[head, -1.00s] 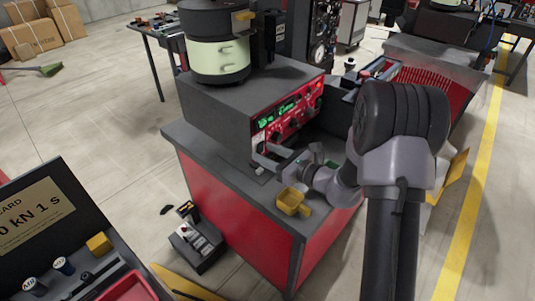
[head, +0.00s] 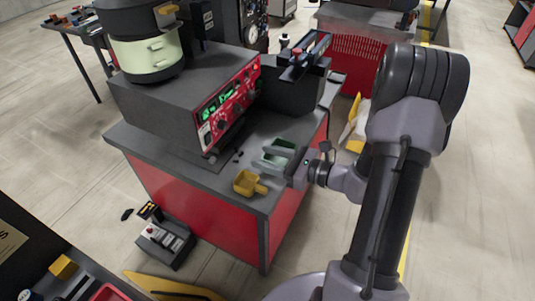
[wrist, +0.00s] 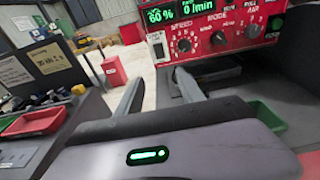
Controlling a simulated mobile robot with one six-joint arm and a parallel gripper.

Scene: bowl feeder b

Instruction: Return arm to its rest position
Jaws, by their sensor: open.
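My gripper (head: 268,158) is open, with nothing seen between its fingers. In the head view it is over the grey top of the red cabinet (head: 200,205), to the right of the yellow scoop (head: 246,184) and apart from it. My arm reaches in from the lower right with its elbow high. In the wrist view the two grey fingers (wrist: 160,88) stand apart, pointing toward the feeder's red control panel (wrist: 215,32). The panel also shows in the head view (head: 228,102), up and left of the gripper.
The feeder bowl (head: 143,45) stands on its grey housing. A dark bin (head: 292,95) stands behind the gripper. A green tray (wrist: 266,114) lies close to the right of the fingers. A pedal box (head: 165,242) is on the floor. Floor at far right is mostly clear.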

